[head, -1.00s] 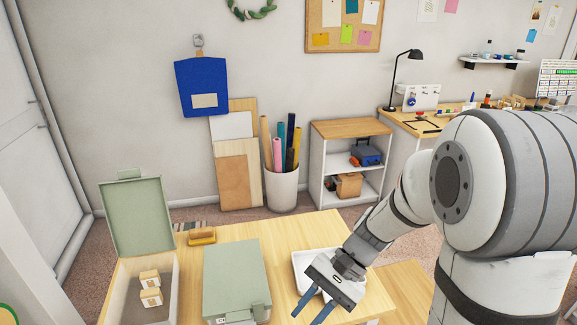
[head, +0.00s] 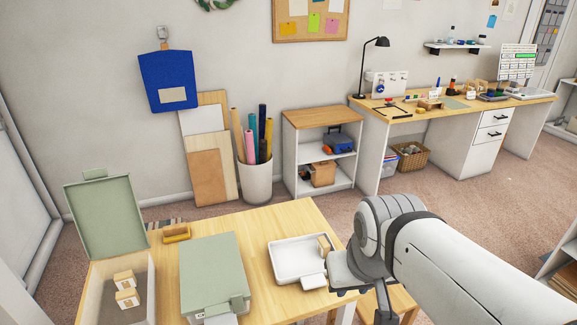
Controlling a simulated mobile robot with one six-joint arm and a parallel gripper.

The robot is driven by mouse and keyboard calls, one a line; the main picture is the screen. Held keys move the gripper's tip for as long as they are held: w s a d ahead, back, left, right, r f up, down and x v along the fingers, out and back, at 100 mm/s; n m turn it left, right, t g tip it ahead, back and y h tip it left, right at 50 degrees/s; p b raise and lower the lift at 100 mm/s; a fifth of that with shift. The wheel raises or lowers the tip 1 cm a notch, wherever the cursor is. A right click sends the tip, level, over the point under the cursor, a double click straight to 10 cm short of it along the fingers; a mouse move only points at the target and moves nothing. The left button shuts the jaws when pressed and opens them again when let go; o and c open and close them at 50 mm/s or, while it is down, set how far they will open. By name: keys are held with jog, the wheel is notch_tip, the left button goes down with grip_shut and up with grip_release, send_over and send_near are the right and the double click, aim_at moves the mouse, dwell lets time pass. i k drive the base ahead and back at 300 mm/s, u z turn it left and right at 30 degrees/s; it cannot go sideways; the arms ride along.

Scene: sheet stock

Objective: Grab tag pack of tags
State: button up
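Two small tan packs with white bands, which look like packs of tags, sit in the open box (head: 148,285) at the left of the table. One pack (head: 124,279) is just behind the other pack (head: 127,298). A third tan block (head: 324,244) stands at the right end of the white tray (head: 287,272); I cannot tell whether it is also a tag pack. My gripper (head: 384,308) is to the right of the tray, past the table's right edge, pointing down. Its fingers are largely hidden by my wrist, so its opening is unclear. I see nothing held.
A closed green box (head: 212,270) stands between the open box and the tray. The open box's green lid (head: 105,215) stands upright behind it. A wooden-handled item (head: 177,233) lies at the table's (head: 260,310) back edge. A lower wooden surface is beneath my gripper.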

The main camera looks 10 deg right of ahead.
aim_at(323, 247)
jog(key=u, duration=2.1)
jog(key=k, duration=0.75)
jog(key=z, duration=1.65)
jog(key=i, duration=1)
